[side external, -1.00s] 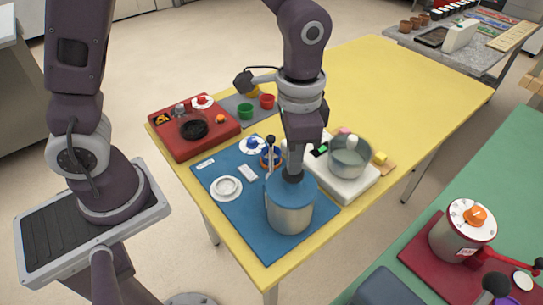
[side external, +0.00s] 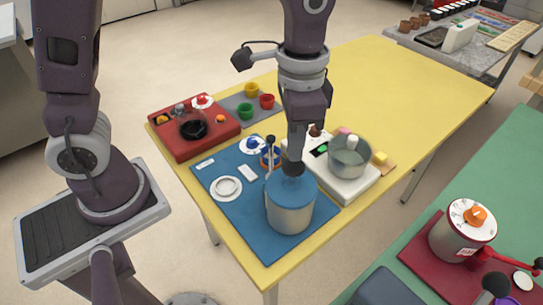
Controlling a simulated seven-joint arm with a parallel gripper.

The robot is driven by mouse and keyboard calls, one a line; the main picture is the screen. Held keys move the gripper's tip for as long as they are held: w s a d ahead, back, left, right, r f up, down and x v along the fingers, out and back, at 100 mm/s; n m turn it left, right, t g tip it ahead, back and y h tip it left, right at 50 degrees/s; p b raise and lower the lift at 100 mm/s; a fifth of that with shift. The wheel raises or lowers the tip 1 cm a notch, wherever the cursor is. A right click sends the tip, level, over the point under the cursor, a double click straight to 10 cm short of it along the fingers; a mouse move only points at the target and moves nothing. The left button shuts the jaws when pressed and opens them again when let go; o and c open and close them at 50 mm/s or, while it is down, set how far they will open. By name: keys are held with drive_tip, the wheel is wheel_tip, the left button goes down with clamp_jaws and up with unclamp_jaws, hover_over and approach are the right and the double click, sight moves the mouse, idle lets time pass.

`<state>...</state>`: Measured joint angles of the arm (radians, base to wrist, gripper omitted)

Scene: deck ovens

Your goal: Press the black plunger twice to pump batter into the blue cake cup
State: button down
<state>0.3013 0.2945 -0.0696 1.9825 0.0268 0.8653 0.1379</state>
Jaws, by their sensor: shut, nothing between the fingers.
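The batter pot (side external: 290,208) is a metal canister with a blue lid, standing on the blue mat (side external: 250,222). Its black plunger (side external: 292,168) sticks up from the lid. My gripper (side external: 294,157) is shut and empty, pointing down directly over the plunger; whether it touches the knob I cannot tell. The cup's inside is too small to make out.
A white plate (side external: 226,188) and a blue-knobbed dial (side external: 252,145) lie on the mat. A white scale (side external: 345,183) with a metal bowl (side external: 349,157) stands close on the right. A red station (side external: 170,137) is at the left. The yellow table (side external: 385,85) is clear farther back.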

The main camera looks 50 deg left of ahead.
sight(294, 164)
drive_tip(key=shift+f, duration=0.15)
idle(0.4)
drive_tip(key=shift+f, duration=1.9)
drive_tip(key=shift+r, duration=2.05)
drive_tip(key=shift+r, duration=3)
